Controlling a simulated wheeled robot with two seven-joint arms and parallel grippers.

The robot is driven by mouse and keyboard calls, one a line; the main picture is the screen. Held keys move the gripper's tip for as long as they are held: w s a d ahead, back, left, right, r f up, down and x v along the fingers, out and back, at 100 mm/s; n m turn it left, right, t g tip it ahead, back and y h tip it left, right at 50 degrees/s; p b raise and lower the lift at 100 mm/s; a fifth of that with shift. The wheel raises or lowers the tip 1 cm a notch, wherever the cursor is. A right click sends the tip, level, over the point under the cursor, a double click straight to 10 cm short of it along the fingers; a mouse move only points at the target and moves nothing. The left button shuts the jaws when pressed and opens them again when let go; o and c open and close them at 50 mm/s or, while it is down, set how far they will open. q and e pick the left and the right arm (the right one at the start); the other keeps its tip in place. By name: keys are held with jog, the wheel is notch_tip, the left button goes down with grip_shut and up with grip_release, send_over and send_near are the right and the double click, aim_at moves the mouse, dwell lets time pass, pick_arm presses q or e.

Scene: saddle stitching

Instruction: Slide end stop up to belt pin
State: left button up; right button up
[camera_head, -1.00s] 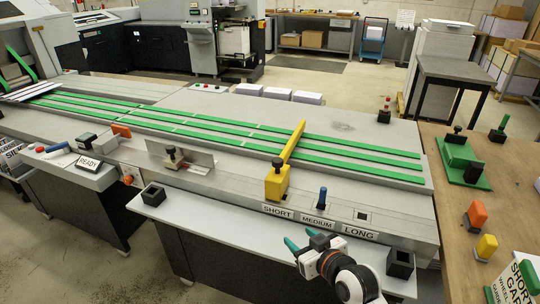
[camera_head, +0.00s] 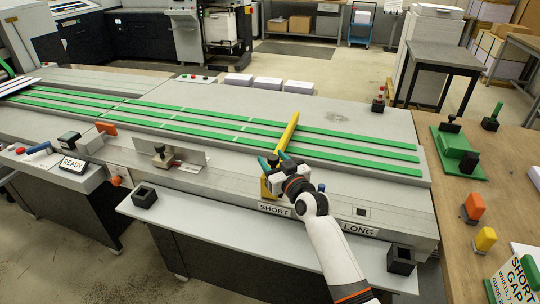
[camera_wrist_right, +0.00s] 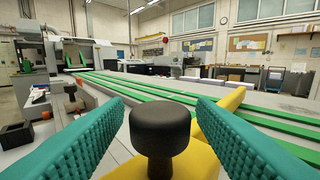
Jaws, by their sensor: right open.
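The yellow end stop (camera_head: 287,138) lies across the green belts, its block end at the SHORT label (camera_head: 275,209). In the right wrist view its black knob (camera_wrist_right: 160,135) stands upright between my fingers, with the yellow body (camera_wrist_right: 205,145) beneath and behind it. My right gripper (camera_head: 274,162) is open around the knob, a gap showing on each side, and hides much of the block in the head view. A blue-topped pin (camera_head: 321,187) shows just right of my right gripper; the MEDIUM label is hidden behind my arm. My left gripper is out of view.
Green belts (camera_head: 350,142) run along the table. A small black open box (camera_head: 401,260) stands on the front ledge at right, another (camera_head: 145,196) at left. A metal bracket with a black knob (camera_head: 160,150) is on the rail left of the end stop.

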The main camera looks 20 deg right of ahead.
jog(key=shift+w+a, duration=0.15)
jog(key=shift+w, duration=0.85)
jog(key=shift+c, duration=0.5)
